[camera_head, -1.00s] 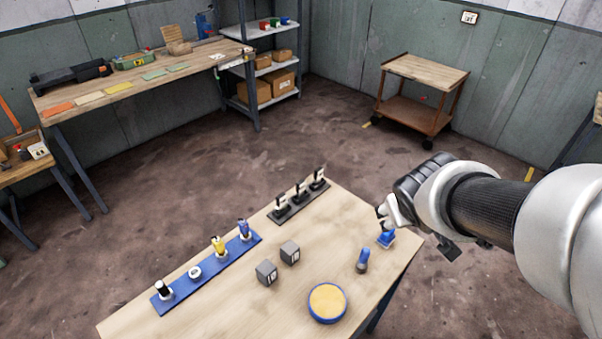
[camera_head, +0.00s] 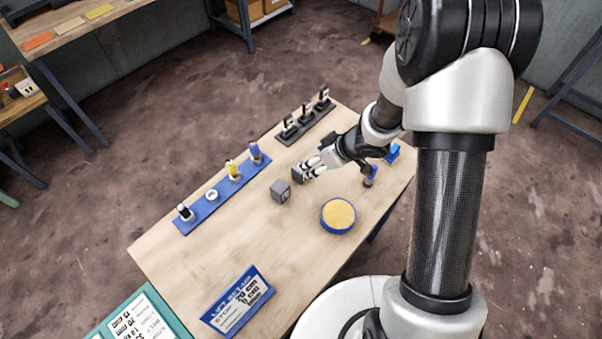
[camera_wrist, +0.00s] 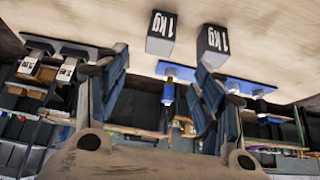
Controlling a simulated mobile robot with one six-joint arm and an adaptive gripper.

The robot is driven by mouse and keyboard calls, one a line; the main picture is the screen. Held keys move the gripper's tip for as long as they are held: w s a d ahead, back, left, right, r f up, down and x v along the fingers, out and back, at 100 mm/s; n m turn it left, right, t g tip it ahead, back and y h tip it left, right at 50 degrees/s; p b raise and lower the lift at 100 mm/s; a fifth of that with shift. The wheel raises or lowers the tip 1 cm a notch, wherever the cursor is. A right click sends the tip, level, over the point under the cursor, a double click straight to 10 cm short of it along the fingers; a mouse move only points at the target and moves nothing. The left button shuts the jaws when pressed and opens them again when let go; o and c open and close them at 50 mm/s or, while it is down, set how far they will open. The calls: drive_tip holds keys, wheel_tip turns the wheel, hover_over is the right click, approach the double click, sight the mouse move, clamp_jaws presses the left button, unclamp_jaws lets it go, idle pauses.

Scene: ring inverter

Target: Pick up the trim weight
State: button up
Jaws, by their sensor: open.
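Two grey cube weights stand on the wooden table: a nearer one (camera_head: 280,191) and a farther one (camera_head: 297,174). I cannot tell which is the trim weight. My gripper (camera_head: 312,168) is low over the table, just right of the farther cube and overlapping it in the view; contact cannot be told. In the wrist view both cubes show "1kg" labels, the left one (camera_wrist: 160,33) and the right one (camera_wrist: 212,45). My gripper (camera_wrist: 158,75) is open there, with nothing between its fingers. The right finger partly covers the right cube's lower end.
A blue rack (camera_head: 206,212) with several small pieces lies left of the cubes. A black rack (camera_head: 305,126) stands behind. A round yellow-topped blue pad (camera_head: 338,215) is in front. Blue pieces (camera_head: 370,176) stand near my wrist at right. A blue sign (camera_head: 238,302) is at the front.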

drive_tip(key=b+x, duration=0.4)
drive_tip(key=x, duration=0.7)
drive_tip(key=shift+w+f+b, duration=0.2)
drive_tip(key=shift+f+b, duration=0.15)
drive_tip(key=shift+b, duration=0.05)
drive_tip(key=shift+r, duration=0.15)
drive_tip(key=shift+c, duration=0.4)
clamp_jaws()
